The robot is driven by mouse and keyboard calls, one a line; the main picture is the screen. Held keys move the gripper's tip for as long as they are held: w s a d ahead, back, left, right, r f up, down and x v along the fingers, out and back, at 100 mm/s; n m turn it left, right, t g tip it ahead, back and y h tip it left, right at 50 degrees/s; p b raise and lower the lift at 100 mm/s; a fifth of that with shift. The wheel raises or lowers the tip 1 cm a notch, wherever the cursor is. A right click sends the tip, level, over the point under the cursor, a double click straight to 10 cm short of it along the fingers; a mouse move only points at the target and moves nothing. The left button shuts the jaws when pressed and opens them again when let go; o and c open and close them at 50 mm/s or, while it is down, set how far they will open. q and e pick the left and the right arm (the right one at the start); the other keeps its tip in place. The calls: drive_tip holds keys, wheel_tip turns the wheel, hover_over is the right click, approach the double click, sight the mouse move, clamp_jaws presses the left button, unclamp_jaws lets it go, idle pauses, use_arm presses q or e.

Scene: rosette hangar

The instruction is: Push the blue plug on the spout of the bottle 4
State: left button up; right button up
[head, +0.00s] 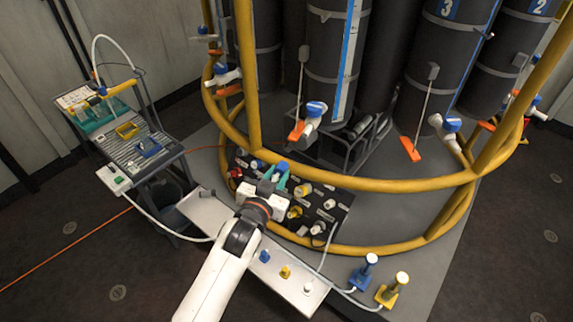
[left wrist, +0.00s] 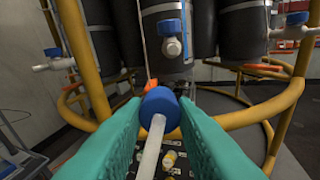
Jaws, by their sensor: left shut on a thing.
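My left gripper (head: 271,178) is shut on a blue plug (left wrist: 160,106) with a white stem or tube running back toward the camera. In the left wrist view the plug sits between the teal fingertips, in the air. Ahead and above is a dark bottle (head: 334,45) with a blue stripe; its number does not show. Its white spout (head: 311,118) has a blue part and an orange lever, and also shows in the left wrist view (left wrist: 172,46). The plug looks apart from this spout. My right gripper is out of view.
A yellow tubular rail (head: 380,186) rings the bottles. Below the gripper is a black panel (head: 338,200) with several fittings. A white shelf (head: 233,224) holds coloured plugs. A cart (head: 143,150) stands left. Bottles 3 (head: 437,55) and 2 (head: 500,50) stand right.

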sight(287, 166)
use_arm(q)
drive_tip(key=shift+m+t+h, duration=0.3)
drive_tip(key=shift+t+h, duration=0.3)
drive_tip(key=shift+h, duration=0.1)
drive_tip(key=d+r, duration=0.2)
drive_tip(key=r, duration=0.1)
drive_tip(key=shift+w+d+r, duration=0.15)
drive_tip(key=shift+w+d, duration=0.05)
drive_tip(key=shift+w, duration=0.15)
drive_tip(key=shift+b+x, duration=1.6)
drive_tip(key=shift+x, duration=1.15)
drive_tip(key=shift+p, duration=0.65)
drive_tip(key=shift+w+d, duration=0.15)
drive_tip(key=shift+w, duration=0.3)
